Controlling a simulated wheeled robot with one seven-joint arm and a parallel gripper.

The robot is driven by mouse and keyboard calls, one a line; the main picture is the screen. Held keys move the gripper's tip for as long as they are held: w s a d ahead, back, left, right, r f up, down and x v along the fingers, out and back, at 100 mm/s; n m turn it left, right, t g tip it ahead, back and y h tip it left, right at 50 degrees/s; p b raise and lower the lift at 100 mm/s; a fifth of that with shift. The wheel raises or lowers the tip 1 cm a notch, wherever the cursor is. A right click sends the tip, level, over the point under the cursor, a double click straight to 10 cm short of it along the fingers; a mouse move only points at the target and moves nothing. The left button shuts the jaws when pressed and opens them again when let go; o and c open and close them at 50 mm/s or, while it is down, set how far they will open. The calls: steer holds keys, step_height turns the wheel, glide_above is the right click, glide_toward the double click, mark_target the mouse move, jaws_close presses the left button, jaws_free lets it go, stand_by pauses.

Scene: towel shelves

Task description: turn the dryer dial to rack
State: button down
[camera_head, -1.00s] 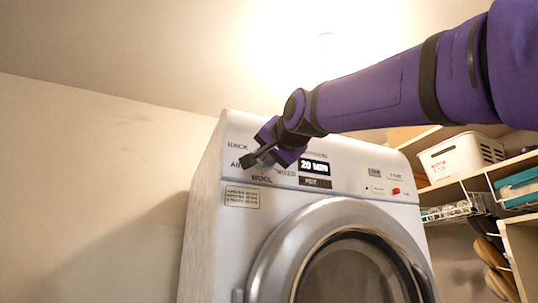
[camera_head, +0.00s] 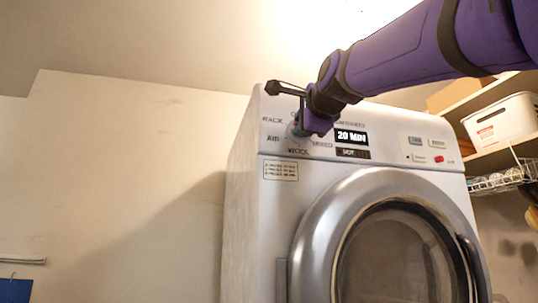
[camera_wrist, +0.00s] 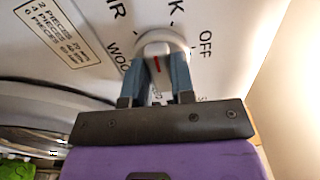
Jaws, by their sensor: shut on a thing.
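The white dryer (camera_head: 330,205) stands at centre right in the head view. Its dial (camera_wrist: 162,42) is a round white knob with a red mark, seen in the wrist view. My gripper (camera_wrist: 158,58) is shut on the dial, with one blue-grey finger on each side. The red mark points down the wrist picture, between the fingers, towards a label mostly hidden by the gripper. OFF, WOOL and parts of two other labels show around the dial.
The dryer's display (camera_head: 352,136) reads 20 MIN. The round door (camera_head: 318,225) is below the panel. Shelves at right hold a white basket (camera_head: 500,120) and a wire rack (camera_head: 497,182).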

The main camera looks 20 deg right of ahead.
steer(key=m, duration=0.4)
steer(key=shift+m, duration=0.4)
stand_by(0.4)
steer(key=c, duration=1)
jaws_free()
steer(key=shift+o, duration=0.2)
steer(key=shift+r, duration=0.1)
steer(key=s, duration=1)
steer(key=shift+s, duration=0.4)
